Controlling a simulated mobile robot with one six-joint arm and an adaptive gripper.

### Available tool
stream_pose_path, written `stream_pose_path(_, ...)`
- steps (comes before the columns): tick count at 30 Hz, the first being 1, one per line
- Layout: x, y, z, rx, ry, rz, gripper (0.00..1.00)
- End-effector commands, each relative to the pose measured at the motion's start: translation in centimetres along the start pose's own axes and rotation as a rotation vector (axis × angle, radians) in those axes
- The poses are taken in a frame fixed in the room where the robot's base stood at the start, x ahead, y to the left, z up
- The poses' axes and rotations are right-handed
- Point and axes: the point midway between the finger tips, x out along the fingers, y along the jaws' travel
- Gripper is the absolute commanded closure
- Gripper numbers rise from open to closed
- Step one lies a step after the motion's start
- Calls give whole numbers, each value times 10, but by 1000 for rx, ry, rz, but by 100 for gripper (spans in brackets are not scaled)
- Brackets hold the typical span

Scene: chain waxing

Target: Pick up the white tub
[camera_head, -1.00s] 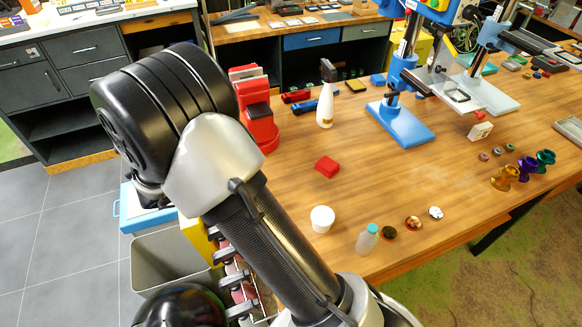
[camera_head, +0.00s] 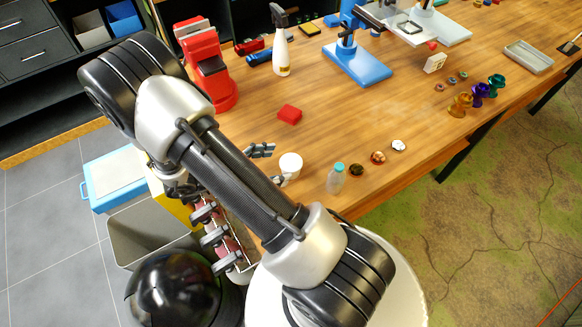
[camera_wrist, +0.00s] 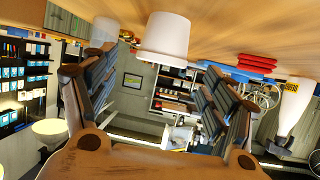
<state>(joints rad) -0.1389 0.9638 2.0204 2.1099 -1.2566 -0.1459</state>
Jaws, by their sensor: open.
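The white tub (camera_head: 291,161) stands on the wooden table near its front edge, left of a small clear bottle with a teal cap. It also shows in the wrist view (camera_wrist: 166,36), at the top centre, where the picture is upside down. My gripper (camera_head: 275,165) is at the tub's left side in the head view, low over the table. In the wrist view my gripper (camera_wrist: 160,68) is open, with a finger on each side and the tub ahead, in line with the gap. No finger visibly touches the tub. My arm hides part of the table.
The small bottle (camera_head: 336,178) stands close to the tub's right, with small round pieces beyond it. A red block (camera_head: 289,114) lies behind the tub. A white spray bottle (camera_head: 281,52) and a blue stand (camera_head: 357,65) are farther back. A grey bin (camera_head: 150,235) is left of the table.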

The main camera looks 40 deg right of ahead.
Motion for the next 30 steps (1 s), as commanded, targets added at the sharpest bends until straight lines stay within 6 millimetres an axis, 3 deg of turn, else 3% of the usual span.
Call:
stream_pose_path(5,12,0,0,-1,-1,2,22)
stream_pose_path(15,56,-1,1,0,-1,1,22)
stream_pose_path(23,58,-1,0,0,-1,-1,22)
stream_pose_path(30,58,-1,0,0,-1,-1,38)
